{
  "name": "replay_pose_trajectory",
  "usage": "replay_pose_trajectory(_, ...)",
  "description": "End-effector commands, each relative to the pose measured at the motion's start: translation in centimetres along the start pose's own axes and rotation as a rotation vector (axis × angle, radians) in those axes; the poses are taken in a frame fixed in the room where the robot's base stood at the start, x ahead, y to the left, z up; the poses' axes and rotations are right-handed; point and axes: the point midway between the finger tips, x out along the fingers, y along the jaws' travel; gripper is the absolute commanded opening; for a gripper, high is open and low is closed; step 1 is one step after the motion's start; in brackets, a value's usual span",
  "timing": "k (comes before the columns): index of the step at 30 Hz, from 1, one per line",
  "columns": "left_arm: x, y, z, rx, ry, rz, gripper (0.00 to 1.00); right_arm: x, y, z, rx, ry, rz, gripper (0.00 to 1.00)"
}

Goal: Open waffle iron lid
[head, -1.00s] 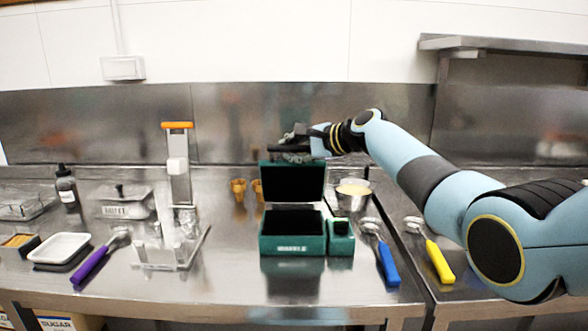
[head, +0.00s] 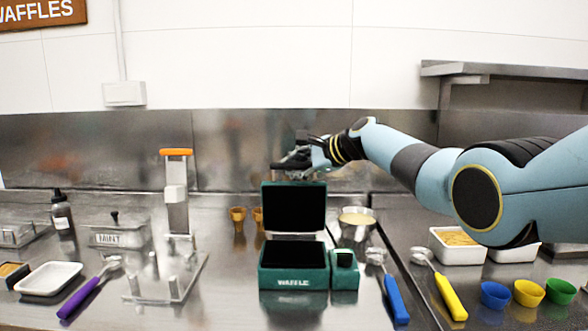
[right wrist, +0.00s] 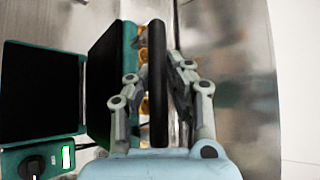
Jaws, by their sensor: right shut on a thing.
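The green waffle iron (head: 293,280) stands on the steel counter. Its lid (head: 294,207) is raised, standing about upright at the back of the base, with its black inner plate facing me. In the right wrist view the lid (right wrist: 107,80) stands open beside the dark lower plate (right wrist: 40,95). My right gripper (head: 293,162) is at the lid's top edge. In the right wrist view its fingers are closed around the black handle bar (right wrist: 158,95). My left gripper is not in view.
A metal bowl (head: 357,218), a blue scoop (head: 395,300) and a yellow scoop (head: 450,297) are to the right. Cones (head: 238,214) stand behind left. A press with an orange handle (head: 176,152) stands at left. The steel backsplash (head: 235,150) is close behind the lid.

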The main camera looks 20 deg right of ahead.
Motion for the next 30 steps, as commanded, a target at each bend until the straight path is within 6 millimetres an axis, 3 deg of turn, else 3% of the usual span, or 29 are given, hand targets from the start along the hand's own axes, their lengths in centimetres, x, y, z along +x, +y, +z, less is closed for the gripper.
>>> replay_pose_trajectory(1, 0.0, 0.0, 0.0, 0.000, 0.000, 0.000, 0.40, -0.2, -0.8, 0.2, -0.005, -0.002, -0.012, 0.00)
replay_pose_trajectory(2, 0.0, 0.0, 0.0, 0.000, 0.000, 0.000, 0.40, -0.2, -0.8, 0.3, -0.005, -0.002, -0.012, 0.15)
replay_pose_trajectory(7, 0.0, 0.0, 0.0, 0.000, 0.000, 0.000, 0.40, -0.1, -0.7, 0.2, -0.004, -0.002, -0.010, 0.37)
replay_pose_trajectory(20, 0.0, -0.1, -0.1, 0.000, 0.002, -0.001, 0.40, -0.7, -0.2, 0.0, -0.002, -0.001, -0.006, 0.38)
replay_pose_trajectory(25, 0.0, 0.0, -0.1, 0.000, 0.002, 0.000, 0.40, -2.7, -0.2, 0.0, -0.005, 0.001, -0.006, 0.38)
replay_pose_trajectory(30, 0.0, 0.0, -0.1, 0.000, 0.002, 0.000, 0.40, -5.9, -0.2, 0.0, -0.005, 0.001, -0.006, 0.38)
